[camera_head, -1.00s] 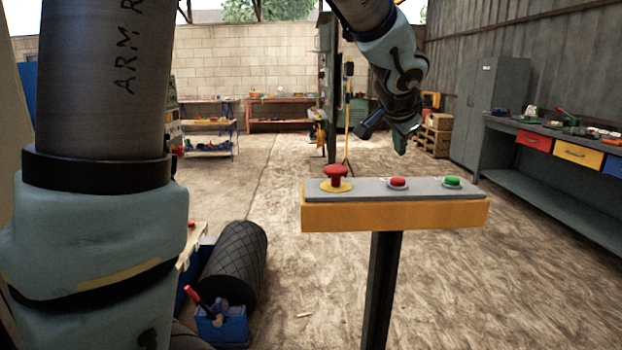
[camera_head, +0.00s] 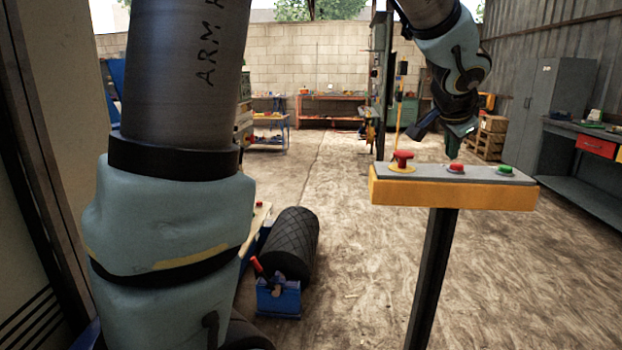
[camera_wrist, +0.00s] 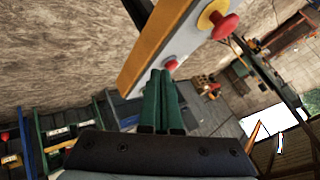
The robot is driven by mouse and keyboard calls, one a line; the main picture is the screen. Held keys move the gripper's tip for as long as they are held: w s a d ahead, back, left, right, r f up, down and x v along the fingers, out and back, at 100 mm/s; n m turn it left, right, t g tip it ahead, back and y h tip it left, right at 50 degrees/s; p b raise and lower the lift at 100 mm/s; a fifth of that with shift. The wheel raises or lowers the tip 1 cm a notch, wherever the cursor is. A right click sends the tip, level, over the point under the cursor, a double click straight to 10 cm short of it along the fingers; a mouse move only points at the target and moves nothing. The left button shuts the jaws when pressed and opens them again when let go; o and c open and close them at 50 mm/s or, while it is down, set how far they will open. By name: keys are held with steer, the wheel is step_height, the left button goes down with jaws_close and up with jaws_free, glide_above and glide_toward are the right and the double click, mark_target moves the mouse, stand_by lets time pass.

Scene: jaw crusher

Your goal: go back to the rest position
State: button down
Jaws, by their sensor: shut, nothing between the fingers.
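My gripper (camera_head: 454,153) hangs pointing down over the control panel, with its fingertips just above the small red button (camera_head: 457,168) in the head view. I cannot tell whether they touch it. In the wrist view, the green fingers of my gripper (camera_wrist: 161,74) are together with nothing between them, and their tips overlap the panel's edge close to the small red button (camera_wrist: 170,62). The panel (camera_head: 440,192) is a grey plate on a yellow box on a dark post. It also carries a red mushroom button (camera_head: 403,159) on a yellow base and a green button (camera_head: 506,170).
A blue toolbox (camera_head: 278,298) and a dark ribbed roller (camera_head: 291,243) lie on the floor left of the post. A workbench (camera_head: 580,187) and grey cabinet (camera_head: 548,100) stand at the right. The floor around the post is largely clear.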

steer(key=a+f+n+g+y+p, duration=0.1)
steer(key=a+f+n+y, duration=0.3)
steer(key=a, duration=0.6)
steer(key=a+f+n+g, duration=0.25)
steer(key=a+f, duration=0.35)
steer(key=a, duration=0.5)
steer(key=s+a+f+n+g, duration=0.1)
steer(key=s+a+f+n, duration=0.2)
steer(key=s+a, duration=0.2)
steer(key=s+a+f+n+g+p, duration=0.1)
steer(key=s+a+f+n, duration=0.2)
steer(key=a, duration=0.6)
steer(key=shift+s+f+n+g, duration=0.25)
steer(key=shift+s+n+g, duration=0.1)
steer(key=shift+s+n, duration=0.45)
